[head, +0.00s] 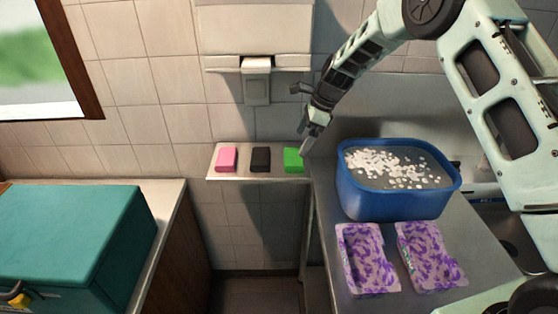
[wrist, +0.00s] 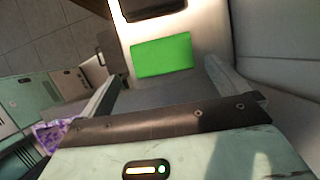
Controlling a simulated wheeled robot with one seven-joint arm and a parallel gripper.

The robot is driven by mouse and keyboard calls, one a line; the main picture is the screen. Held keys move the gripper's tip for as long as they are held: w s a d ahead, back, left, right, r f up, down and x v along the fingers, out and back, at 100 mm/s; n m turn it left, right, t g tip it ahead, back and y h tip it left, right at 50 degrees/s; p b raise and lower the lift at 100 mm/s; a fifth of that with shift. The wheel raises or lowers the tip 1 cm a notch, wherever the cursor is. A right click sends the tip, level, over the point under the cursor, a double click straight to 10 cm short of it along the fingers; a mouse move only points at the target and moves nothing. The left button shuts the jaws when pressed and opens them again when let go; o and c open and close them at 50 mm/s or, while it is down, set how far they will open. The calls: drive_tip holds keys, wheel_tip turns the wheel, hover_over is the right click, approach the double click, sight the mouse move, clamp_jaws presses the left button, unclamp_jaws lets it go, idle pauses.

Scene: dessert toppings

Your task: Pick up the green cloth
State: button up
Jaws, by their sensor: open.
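The green cloth (head: 293,159) lies folded at the right end of a small wall shelf in the head view. In the wrist view the green cloth (wrist: 162,55) shows as a flat bright rectangle between and beyond the two fingers. My gripper (head: 308,142) is just above and to the right of the cloth in the head view. In the wrist view my gripper (wrist: 162,80) is open, with its fingers apart and nothing between them. I cannot tell the exact gap between fingertips and cloth.
A black cloth (head: 260,159) and a pink cloth (head: 227,159) share the shelf (head: 243,178). A blue tub (head: 385,205) of white bits stands on the metal counter, with two purple packs (head: 368,258) in front. A teal box (head: 75,240) sits at left. A dispenser (head: 257,80) hangs above.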

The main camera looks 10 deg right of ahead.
sight(294, 156)
drive_tip(key=shift+d+p+x, duration=0.2)
drive_tip(key=shift+p+x, duration=1.25)
drive_tip(key=shift+x, duration=1.9)
drive_tip(key=shift+f, duration=0.1)
drive_tip(key=c, duration=0.7)
